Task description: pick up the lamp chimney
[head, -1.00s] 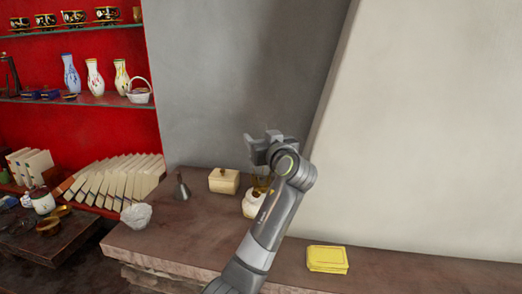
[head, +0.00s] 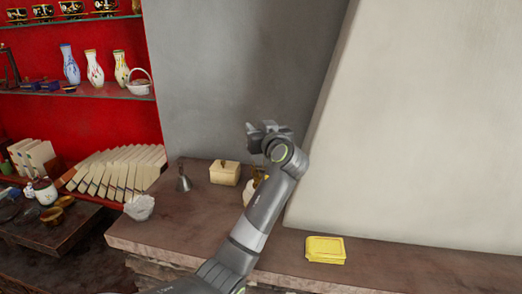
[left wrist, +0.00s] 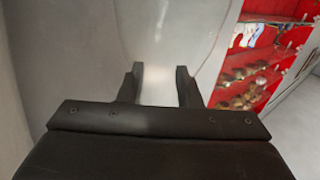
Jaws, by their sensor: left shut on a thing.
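My left gripper (head: 266,130) is raised above the stone ledge, in front of the grey wall. In the left wrist view its two dark fingers (left wrist: 160,85) stand apart, with the clear, curved glass of the lamp chimney (left wrist: 160,45) between them. The gripper is shut on this glass. In the head view the glass is too faint to outline. A cream and brass lamp base (head: 250,187) stands on the ledge below, mostly hidden behind my left arm. My right gripper is not in view.
On the ledge (head: 200,228) stand a cream box (head: 225,174), a grey bell-shaped object (head: 183,178), a pale crumpled-looking lump (head: 140,207) and a yellow box (head: 325,250). Red shelves with vases and books are at the left. A pale slanted wall rises at the right.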

